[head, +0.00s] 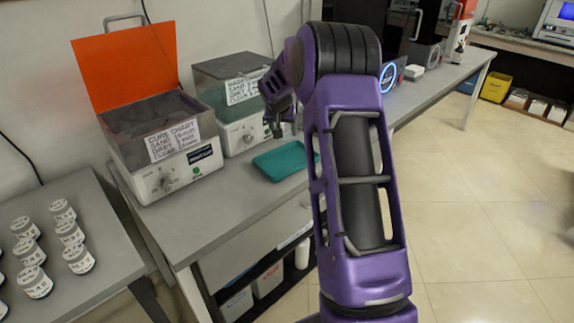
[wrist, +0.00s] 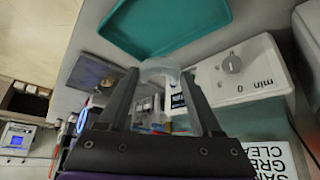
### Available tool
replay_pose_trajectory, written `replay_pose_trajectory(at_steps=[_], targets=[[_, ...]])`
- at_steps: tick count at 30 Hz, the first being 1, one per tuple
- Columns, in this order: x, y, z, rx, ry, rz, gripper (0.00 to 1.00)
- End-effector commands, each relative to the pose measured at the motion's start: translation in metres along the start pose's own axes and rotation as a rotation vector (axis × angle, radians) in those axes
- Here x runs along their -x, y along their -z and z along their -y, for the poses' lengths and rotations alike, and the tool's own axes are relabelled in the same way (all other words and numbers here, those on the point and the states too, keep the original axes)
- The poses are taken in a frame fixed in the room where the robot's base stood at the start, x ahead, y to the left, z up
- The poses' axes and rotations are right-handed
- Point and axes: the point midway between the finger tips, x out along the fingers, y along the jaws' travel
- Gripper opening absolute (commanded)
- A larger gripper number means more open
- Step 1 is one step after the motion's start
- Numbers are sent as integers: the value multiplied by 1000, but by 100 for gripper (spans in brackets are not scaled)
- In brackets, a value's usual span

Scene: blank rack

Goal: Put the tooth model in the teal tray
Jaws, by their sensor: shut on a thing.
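The teal tray (head: 276,164) lies on the grey bench in the head view, with my arm in front of its right end. It also shows at the top of the wrist view (wrist: 165,22), and its visible floor looks empty. My gripper (wrist: 160,78) is shut on a pale, see-through thing, which I take to be the tooth model (wrist: 160,66), held between the fingertips. In the head view my gripper (head: 282,122) is above the bench, just behind the tray and in front of the lidded machine; the model cannot be made out there.
A machine with a raised orange lid (head: 128,65) stands left of the tray. A second lidded machine (head: 232,100) stands behind my gripper. Several labelled jars (head: 70,234) stand on the left table.

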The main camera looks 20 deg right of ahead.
Motion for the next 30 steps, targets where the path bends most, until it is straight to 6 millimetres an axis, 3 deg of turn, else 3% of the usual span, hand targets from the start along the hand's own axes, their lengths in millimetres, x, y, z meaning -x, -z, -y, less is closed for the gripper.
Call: replay_pose_trajectory(at_steps=[5,24,30], targets=[[-12,3,-7,-26,-11,3,6],[-88,-46,-6,-24,-10,3,6],[-89,-47,-6,-25,-10,1,6]])
